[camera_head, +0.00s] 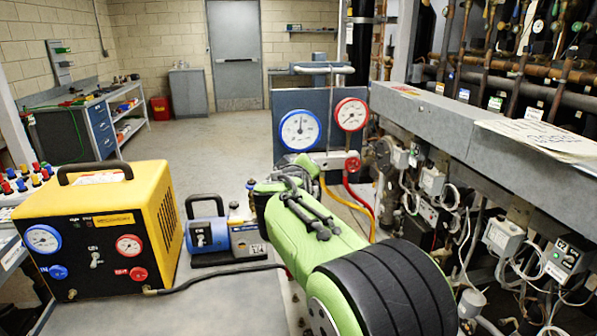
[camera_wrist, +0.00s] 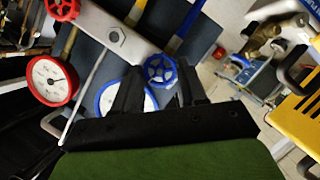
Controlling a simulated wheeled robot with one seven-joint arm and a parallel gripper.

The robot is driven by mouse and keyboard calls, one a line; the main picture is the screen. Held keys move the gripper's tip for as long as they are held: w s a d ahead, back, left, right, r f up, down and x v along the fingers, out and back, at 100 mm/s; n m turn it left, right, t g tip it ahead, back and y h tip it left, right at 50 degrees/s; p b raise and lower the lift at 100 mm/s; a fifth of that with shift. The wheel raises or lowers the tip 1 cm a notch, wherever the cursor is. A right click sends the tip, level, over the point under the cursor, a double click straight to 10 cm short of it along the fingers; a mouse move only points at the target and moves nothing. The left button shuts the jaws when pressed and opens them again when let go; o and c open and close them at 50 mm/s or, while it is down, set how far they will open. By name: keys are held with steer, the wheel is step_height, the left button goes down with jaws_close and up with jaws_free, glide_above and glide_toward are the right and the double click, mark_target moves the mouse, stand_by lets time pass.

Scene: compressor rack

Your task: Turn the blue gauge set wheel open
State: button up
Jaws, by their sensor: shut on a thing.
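The blue gauge set wheel (camera_wrist: 160,70) shows in the wrist view, between the two black fingers of my gripper (camera_wrist: 159,82). My gripper is shut on it, though the exact finger contact is hard to see. The blue gauge (camera_wrist: 150,103) is partly hidden behind the fingers. In the head view, the blue gauge (camera_head: 299,130) and red gauge (camera_head: 351,114) sit on a dark panel (camera_head: 318,98). The red wheel (camera_head: 352,164) is at the right end of the manifold. My green arm hides the blue wheel in the head view.
Yellow and red hoses (camera_head: 358,194) hang below the manifold. A yellow machine (camera_head: 104,232) and a small blue pump (camera_head: 206,235) stand on the bench at left. The grey compressor rack beam (camera_head: 440,118), pipes and wiring are close at right. Open floor lies behind.

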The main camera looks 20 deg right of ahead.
steer(key=shift+f, duration=0.1)
steer(key=o, duration=1.1)
steer(key=shift+c, duration=0.2)
steer(key=shift+a, duration=0.1)
steer(key=p+v, duration=0.1)
steer(key=v, duration=1.4)
steer(key=shift+s+p, duration=0.3)
steer(key=shift+s, duration=0.05)
steer(key=shift+a, duration=0.1)
steer(key=s+a+f+m+g+y+p, duration=0.1)
steer(key=s+p, duration=0.4)
steer(key=s, duration=0.6)
steer(key=s+a+f+m+g+y+p, duration=0.2)
steer(key=s+f+g+y+p, duration=0.2)
steer(key=s, duration=0.8)
steer(key=g+y+p, duration=0.1)
steer(key=g+p, duration=0.1)
steer(key=shift+s+a+f+m+g+y, duration=0.2)
steer(key=shift+s+a+m+g+y, duration=0.1)
steer(key=shift+a+m+y, duration=0.1)
